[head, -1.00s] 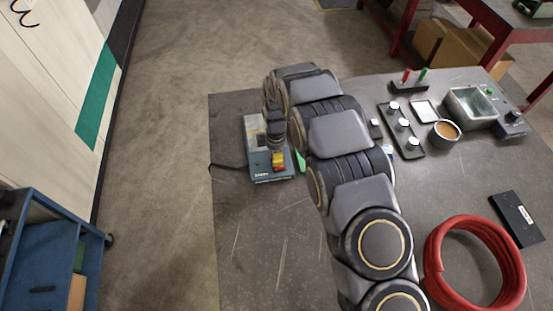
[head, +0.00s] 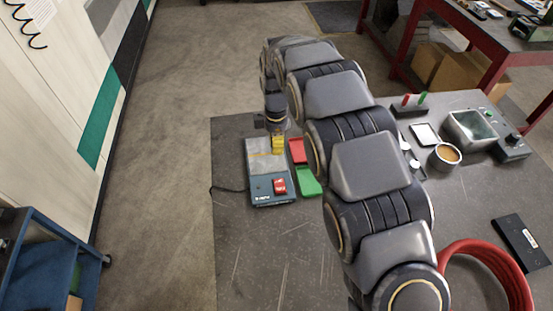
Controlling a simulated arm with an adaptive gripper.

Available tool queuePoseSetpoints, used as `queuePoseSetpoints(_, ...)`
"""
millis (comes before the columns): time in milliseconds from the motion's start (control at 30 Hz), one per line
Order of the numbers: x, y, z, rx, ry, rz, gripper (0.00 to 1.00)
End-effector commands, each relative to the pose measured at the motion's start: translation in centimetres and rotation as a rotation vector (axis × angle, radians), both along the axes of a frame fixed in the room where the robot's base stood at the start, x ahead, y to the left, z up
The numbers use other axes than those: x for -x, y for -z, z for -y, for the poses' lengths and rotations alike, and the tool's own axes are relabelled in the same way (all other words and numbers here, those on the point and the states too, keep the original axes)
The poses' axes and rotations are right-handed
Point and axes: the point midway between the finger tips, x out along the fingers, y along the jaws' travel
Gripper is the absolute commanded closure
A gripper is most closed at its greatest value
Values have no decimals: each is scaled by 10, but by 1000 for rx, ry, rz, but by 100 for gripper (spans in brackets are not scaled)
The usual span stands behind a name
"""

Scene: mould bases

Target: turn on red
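A small device (head: 258,187) with a grey-blue front panel and a pale flat top stands at the left of the table. A red switch (head: 280,186) is on its front panel. My gripper (head: 277,147) points down above the rear right part of the device's top, behind the red switch and apart from it. A yellow part shows at the gripper's tip; I cannot tell whether it is the fingers or a held thing. The finger gap is too small to see. The switch's on or off position cannot be told.
A red tray (head: 297,151) and a green tray (head: 309,182) lie right of the device. My arm crosses the table's middle. A metal bin (head: 470,129), a cup (head: 445,156), a red hose coil (head: 487,268) and a black box (head: 522,242) are at the right.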

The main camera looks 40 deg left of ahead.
Motion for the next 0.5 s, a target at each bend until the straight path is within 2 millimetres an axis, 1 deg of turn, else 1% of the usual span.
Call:
queuePoseSetpoints(33,-1,-5,-1,-1,1,1,100)
queuePoseSetpoints(133,-1,-11,-1,-1,1,1,100)
queuePoseSetpoints(500,-1,-12,-1,1,1,-1,100)
